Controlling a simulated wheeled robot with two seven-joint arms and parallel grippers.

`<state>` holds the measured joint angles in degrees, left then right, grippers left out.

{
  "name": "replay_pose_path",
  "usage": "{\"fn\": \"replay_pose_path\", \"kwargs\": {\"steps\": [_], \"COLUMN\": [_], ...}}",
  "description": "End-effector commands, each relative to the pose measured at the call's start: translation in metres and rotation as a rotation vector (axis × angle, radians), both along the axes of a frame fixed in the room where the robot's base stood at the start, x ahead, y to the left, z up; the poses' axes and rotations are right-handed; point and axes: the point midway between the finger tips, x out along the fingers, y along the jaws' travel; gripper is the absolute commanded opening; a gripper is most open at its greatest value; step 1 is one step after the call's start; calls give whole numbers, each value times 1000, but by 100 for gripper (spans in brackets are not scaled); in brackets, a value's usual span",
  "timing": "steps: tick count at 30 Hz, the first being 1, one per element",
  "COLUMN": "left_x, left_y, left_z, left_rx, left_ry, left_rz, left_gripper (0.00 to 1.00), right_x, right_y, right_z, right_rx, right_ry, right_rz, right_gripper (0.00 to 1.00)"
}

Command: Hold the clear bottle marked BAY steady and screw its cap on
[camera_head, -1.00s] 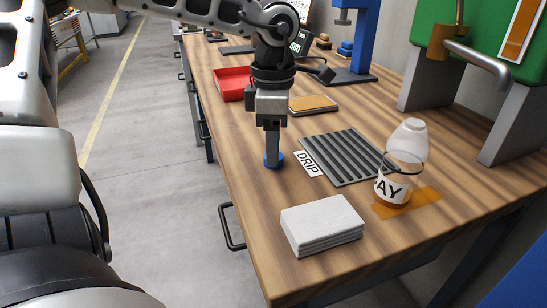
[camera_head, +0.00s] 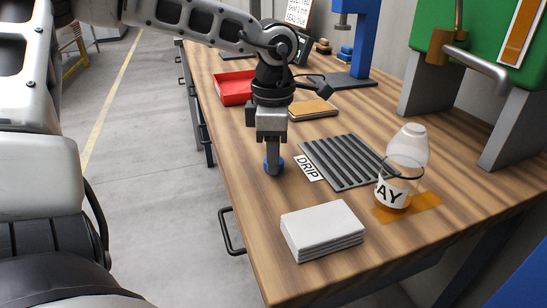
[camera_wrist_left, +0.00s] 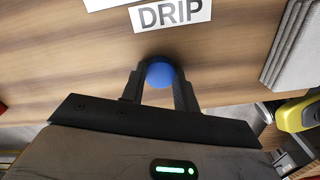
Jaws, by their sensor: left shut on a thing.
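The clear bottle (camera_head: 391,191) stands upright at the right of the bench, on an orange patch. Its label shows "AY", the rest turned out of sight. It has a dark ring round it, some amber liquid low down and a pale, whitish top. A blue cap (camera_head: 274,166) is at my left gripper (camera_head: 273,170), left of the DRIP label. In the left wrist view the blue cap (camera_wrist_left: 160,75) sits between the two fingertips (camera_wrist_left: 160,82), which are shut on it. I cannot tell whether the cap touches the bench. My right gripper is not in view.
A grey ribbed mat (camera_head: 343,161) lies between the cap and the bottle, with the DRIP label (camera_head: 308,168) beside it. A white stack (camera_head: 322,230) lies in front. A red tray (camera_head: 233,87) and an orange-topped pad (camera_head: 313,109) are farther back. A green machine stands behind right.

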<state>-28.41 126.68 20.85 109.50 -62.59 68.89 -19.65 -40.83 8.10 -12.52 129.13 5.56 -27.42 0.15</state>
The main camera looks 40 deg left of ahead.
Motion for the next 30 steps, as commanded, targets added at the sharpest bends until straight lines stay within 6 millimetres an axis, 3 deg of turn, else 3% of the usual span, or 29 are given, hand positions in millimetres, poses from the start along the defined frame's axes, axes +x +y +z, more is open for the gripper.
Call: {"fn": "replay_pose_path", "kwargs": {"steps": [5,11,20,30], "left_x": [1,-2,-49,-105], "left_y": [0,0,-1,-1], "left_z": [9,36,91,115], "left_rx": [0,1,-1,-2], "left_ry": [-1,-2,-6,-3], "left_rz": [0,-2,-3,-4], "left_gripper": [9,9,9,9], "right_x": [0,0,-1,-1], "right_y": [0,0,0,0], "right_z": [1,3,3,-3], "right_rx": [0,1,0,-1], "right_ry": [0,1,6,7], "right_rz": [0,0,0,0], "right_gripper": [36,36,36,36]}}
